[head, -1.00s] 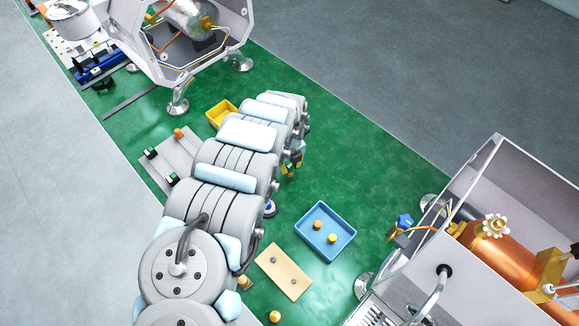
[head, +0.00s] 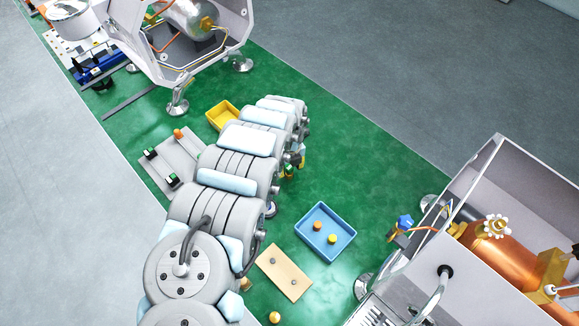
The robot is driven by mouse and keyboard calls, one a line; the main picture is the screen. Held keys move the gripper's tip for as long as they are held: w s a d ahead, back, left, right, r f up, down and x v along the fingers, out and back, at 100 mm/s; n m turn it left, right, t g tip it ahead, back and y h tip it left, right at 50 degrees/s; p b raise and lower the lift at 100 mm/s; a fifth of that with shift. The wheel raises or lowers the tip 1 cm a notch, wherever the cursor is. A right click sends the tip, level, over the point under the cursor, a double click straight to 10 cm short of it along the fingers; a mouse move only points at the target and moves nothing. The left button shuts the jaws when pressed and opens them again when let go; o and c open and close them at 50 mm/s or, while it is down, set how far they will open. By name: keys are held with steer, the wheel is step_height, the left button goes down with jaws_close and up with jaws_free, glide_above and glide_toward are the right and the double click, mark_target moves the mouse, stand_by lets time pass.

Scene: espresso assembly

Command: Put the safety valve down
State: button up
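My arm reaches from the bottom of the head view towards the middle of the green mat (head: 350,140). My gripper (head: 293,166) is at its far end, mostly hidden by the arm links. Only small dark, green and yellowish bits show there, so I cannot tell whether it is open or shut, or whether it holds anything. I cannot pick out the safety valve with certainty. A blue tray (head: 349,247) to the right of the arm holds a small orange part (head: 317,226) and a small yellow part (head: 332,239).
A yellow bin (head: 219,119) and a grey fixture plate (head: 158,163) lie left of the arm. A tan board (head: 286,272) lies below the blue tray. Open espresso machines stand at upper left (head: 150,50) and lower right (head: 420,270). The mat right of my gripper is clear.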

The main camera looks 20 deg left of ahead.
mark_target(290, 167)
step_height(290, 167, up, 13)
steer(key=p, duration=0.2)
steer(key=shift+p, duration=0.35)
steer(key=shift+f, duration=0.1)
stand_by(0.5)
